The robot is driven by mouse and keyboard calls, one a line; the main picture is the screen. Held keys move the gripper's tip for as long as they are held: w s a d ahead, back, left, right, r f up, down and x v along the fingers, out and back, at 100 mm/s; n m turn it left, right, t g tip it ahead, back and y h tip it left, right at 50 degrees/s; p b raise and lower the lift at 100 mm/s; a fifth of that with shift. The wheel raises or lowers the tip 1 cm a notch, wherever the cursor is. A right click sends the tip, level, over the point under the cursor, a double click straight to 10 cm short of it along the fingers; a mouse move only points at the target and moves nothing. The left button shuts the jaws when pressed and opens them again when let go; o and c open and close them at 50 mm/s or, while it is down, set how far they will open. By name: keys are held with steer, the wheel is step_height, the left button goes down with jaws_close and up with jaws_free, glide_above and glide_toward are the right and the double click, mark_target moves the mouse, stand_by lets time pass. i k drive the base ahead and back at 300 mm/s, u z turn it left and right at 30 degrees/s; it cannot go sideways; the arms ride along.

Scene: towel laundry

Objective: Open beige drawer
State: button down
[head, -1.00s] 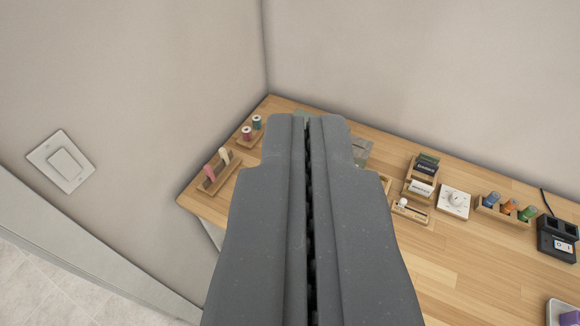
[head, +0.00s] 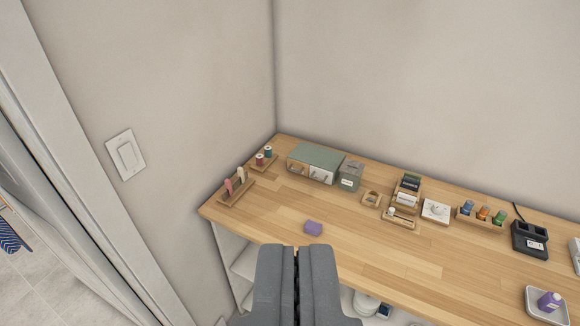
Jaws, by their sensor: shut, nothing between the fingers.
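A small grey-green drawer box (head: 317,153) stands at the back left of the wooden table. Its front has two small drawer fronts side by side with handles. The left front (head: 297,168) looks beige or tan; the right front's colour is hard to tell. Both fronts look closed. My gripper (head: 297,247) is shut and empty at the bottom middle, nearer to me than the box and apart from it.
A grey-green container (head: 350,176) stands right of the box. Spool holders (head: 236,188) are on the left; several small items and a black charger (head: 529,239) are on the right.

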mark_target(292, 166)
steer(key=u, duration=0.45)
steer(key=i, duration=1.7)
steer(key=z, duration=0.25)
